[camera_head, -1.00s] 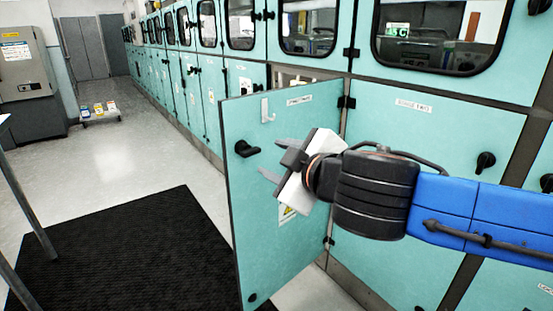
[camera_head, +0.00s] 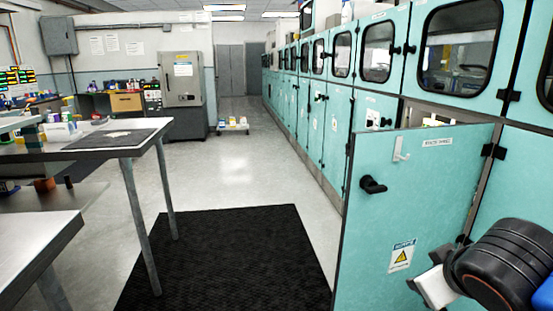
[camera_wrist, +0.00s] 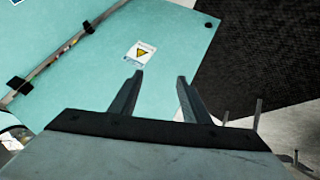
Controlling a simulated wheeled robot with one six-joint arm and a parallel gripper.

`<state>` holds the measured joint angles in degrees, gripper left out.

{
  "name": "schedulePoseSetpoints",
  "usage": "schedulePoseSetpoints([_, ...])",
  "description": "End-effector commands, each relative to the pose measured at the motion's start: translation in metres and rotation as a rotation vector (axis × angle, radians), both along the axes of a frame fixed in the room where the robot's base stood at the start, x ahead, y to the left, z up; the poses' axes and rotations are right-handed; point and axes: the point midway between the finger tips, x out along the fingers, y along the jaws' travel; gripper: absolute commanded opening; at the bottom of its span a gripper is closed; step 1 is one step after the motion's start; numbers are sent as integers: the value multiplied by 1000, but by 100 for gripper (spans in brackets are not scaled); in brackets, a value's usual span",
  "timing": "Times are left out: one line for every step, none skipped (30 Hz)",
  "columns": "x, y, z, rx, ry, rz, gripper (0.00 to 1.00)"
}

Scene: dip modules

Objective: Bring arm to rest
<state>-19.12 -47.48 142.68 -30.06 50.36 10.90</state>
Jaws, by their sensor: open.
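My gripper (camera_wrist: 160,92) shows in the wrist view with its two dark fingers apart and nothing between them. Beyond the fingers is the teal cabinet door (camera_wrist: 105,65), with a yellow warning label on it. In the head view my gripper's pale body (camera_head: 434,288) is at the lower right, in front of the lower part of the open teal door (camera_head: 400,220). Its fingers are mostly hidden or too small to make out there. The door stands swung out from the cabinet row, with a black handle and a white hook on its face. Whether the gripper touches the door cannot be told.
A black floor mat (camera_head: 235,262) lies left of the door. Metal-legged tables (camera_head: 110,150) stand at the left. A low cart (camera_head: 232,128) and a grey cabinet (camera_head: 183,85) are farther back. The pale floor aisle between is clear.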

Motion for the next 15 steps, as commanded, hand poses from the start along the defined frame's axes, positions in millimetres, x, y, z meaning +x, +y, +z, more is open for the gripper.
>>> schedulePoseSetpoints([-5, -3, -11, 30, 39, -37, 43])
schedulePoseSetpoints([-8, -4, -18, 51, 62, -55, 43])
schedulePoseSetpoints([-12, -4, -26, 79, 90, -76, 43])
schedulePoseSetpoints([-15, -4, -31, 101, 110, -95, 43])
schedulePoseSetpoints([-18, -4, -36, 124, 130, -112, 43])
schedulePoseSetpoints([-22, -3, -43, 154, 156, -133, 43])
schedulePoseSetpoints([-24, -2, -48, 178, 174, -150, 43])
schedulePoseSetpoints([-27, -1, -52, 201, 191, -164, 43])
schedulePoseSetpoints([-30, 1, -57, 232, 210, -183, 43])
schedulePoseSetpoints([-31, 2, -61, 252, 224, -195, 43])
schedulePoseSetpoints([-33, 3, -64, 271, 236, -206, 43])
schedulePoseSetpoints([-35, 5, -68, 296, 251, -220, 43])
schedulePoseSetpoints([-37, 6, -70, 312, 260, -230, 43])
schedulePoseSetpoints([-38, 8, -72, 327, 267, -236, 43])
schedulePoseSetpoints([-39, 9, -74, 344, 275, -244, 43])
